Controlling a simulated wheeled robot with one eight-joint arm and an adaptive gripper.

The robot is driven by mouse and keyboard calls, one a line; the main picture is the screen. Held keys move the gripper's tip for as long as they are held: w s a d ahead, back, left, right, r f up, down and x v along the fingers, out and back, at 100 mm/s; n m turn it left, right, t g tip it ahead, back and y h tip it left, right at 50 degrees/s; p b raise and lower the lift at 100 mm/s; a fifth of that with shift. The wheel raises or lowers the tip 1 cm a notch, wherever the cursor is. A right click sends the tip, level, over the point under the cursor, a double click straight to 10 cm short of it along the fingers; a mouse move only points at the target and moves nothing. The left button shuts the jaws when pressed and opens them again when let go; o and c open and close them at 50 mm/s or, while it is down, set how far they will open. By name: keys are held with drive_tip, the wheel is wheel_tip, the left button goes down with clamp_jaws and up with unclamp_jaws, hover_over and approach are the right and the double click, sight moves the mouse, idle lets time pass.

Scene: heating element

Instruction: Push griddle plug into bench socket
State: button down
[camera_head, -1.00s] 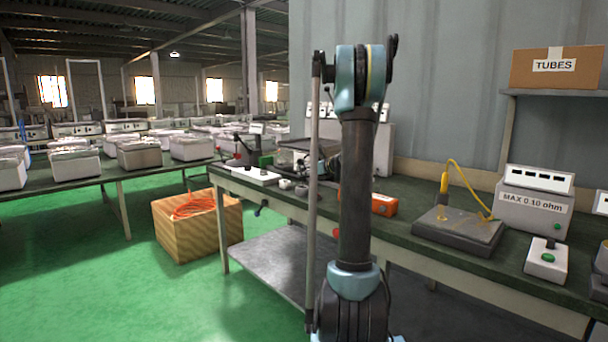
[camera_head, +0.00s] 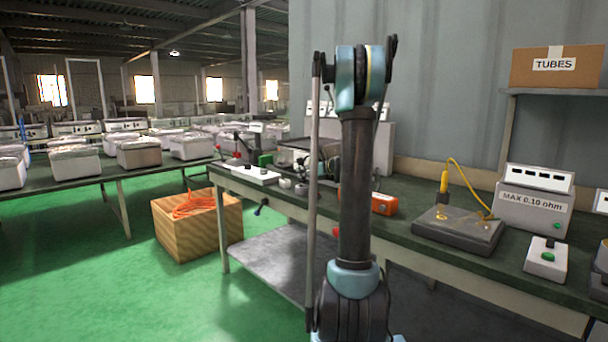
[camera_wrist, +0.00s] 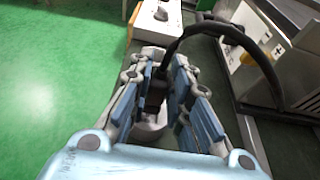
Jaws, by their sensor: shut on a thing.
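In the wrist view, my gripper (camera_wrist: 166,78) is shut on a black plug (camera_wrist: 155,88), which sits between the blue finger pads. A black cable (camera_wrist: 228,31) rises from the plug and arcs to the right, down beside a steel-sided appliance (camera_wrist: 250,72) that looks like the griddle. A pale round piece (camera_wrist: 150,124), possibly a bench socket, shows just below the plug. I cannot tell whether the plug touches or enters it. In the head view, my arm hides most of the gripper and plug.
The green bench (camera_head: 410,248) holds an orange device (camera_head: 383,204), a grey plate with a yellow probe (camera_head: 458,230) and a meter box (camera_head: 535,205). A white switch box (camera_wrist: 158,22) lies ahead of the gripper. Open green floor lies left of the bench, with a wooden crate (camera_head: 198,235).

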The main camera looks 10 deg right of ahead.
sight(305, 178)
drive_tip(key=shift+f, duration=1.6)
drive_tip(key=c, duration=1.4)
unclamp_jaws()
drive_tip(key=shift+s+d, duration=0.1)
drive_tip(key=shift+d, duration=0.05)
drive_tip(key=v, duration=1.1)
drive_tip(key=shift+s+d+r, duration=0.15)
drive_tip(key=shift+s+d, duration=0.05)
drive_tip(key=shift+s, duration=0.05)
